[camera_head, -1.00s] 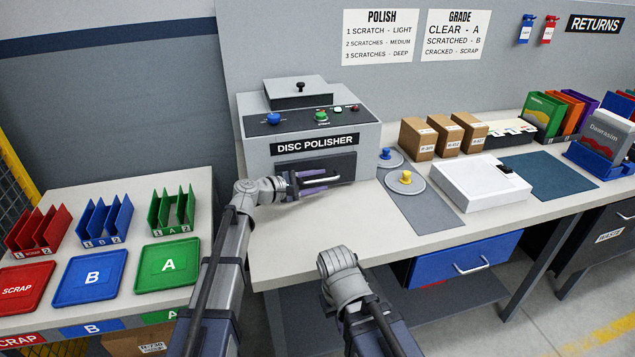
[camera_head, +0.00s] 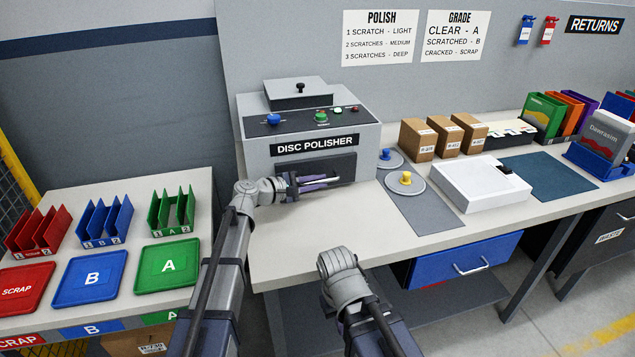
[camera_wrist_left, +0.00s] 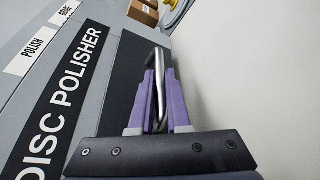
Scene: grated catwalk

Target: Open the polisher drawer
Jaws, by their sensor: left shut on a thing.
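The grey disc polisher (camera_head: 365,137) stands at the back left of the bench, with its dark drawer front (camera_head: 344,166) below the name label. The drawer looks closed against the body. My left gripper (camera_head: 316,183) is in front of the drawer, shut on the metal drawer handle (camera_head: 331,181). In the left wrist view, the purple fingers (camera_wrist_left: 160,95) lie on both sides of the handle bar (camera_wrist_left: 158,65), beside the dark drawer front (camera_wrist_left: 126,75). My right arm shows at the lower middle, but its gripper fingers are not visible.
Two round discs with knobs, blue (camera_head: 386,155) and yellow (camera_head: 405,180), lie right of the polisher. A white box (camera_head: 480,185) and cardboard boxes (camera_head: 417,140) stand farther right. A side table with red, blue and green trays (camera_head: 168,265) is at left. The bench front near the polisher is clear.

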